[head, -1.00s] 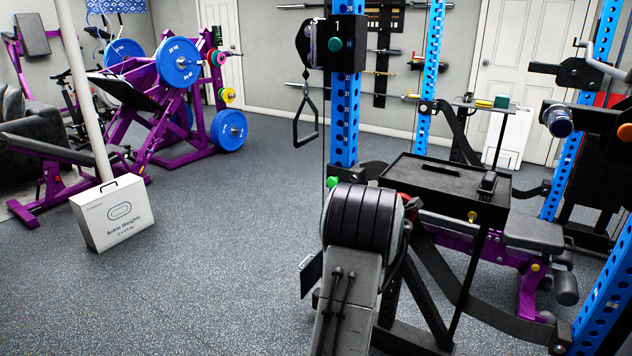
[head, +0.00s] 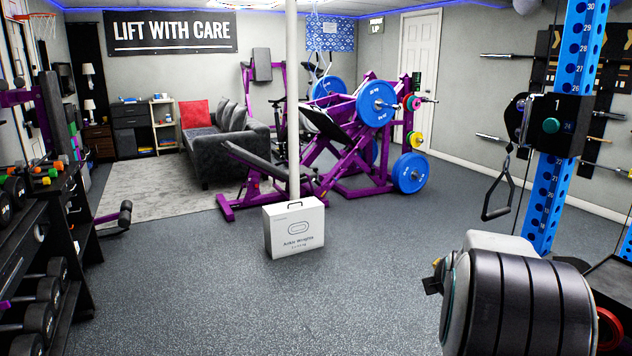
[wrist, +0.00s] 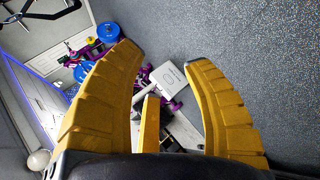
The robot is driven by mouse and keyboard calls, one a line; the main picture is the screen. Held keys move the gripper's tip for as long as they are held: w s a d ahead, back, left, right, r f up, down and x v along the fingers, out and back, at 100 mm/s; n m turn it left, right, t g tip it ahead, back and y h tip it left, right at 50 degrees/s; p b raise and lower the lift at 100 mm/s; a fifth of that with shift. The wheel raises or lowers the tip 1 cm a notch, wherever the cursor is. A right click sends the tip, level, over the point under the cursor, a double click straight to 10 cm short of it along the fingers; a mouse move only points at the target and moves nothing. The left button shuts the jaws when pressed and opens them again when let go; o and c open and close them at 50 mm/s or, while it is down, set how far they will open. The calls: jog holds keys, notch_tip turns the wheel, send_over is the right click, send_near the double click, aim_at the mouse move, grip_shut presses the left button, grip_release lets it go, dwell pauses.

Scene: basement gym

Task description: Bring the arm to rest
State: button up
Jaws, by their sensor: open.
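A white ankle weights box (wrist: 170,80) shows in the gap, well beyond the fingertips. In the head view my arm is a dark ribbed joint at the lower right, and the gripper's fingers are not visible there. The same ankle weights box (head: 294,228) stands upright on the floor at the foot of a white pole (head: 292,100).
A purple leg press (head: 345,150) with blue plates stands behind the box. A blue rack post (head: 565,130) with a hanging handle (head: 497,200) is close on the right. A dumbbell rack (head: 40,260) lines the left. The speckled floor (head: 200,290) between is clear.

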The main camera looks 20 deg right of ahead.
jog(key=s+a+r+m+y+p, duration=0.1)
jog(key=a+r+m+y+p, duration=0.15)
jog(key=a, duration=0.85)
jog(key=s+a+r+m+y+p, duration=0.1)
jog(key=a+r+y+p, duration=0.2)
jog(key=a, duration=0.9)
jog(key=s+a+r+m+g+y+p, duration=0.1)
jog(key=s+a+m+p, duration=0.1)
jog(key=s+a, duration=0.5)
jog(key=s+a+r+m+g+y+p, duration=0.1)
jog(key=s+a+r+m+g+p, duration=0.1)
jog(key=s+a, duration=0.4)
jog(key=shift+s+a+g+p, duration=0.35)
jog(key=shift+s+p, duration=0.4)
jog(key=shift+p, duration=0.15)
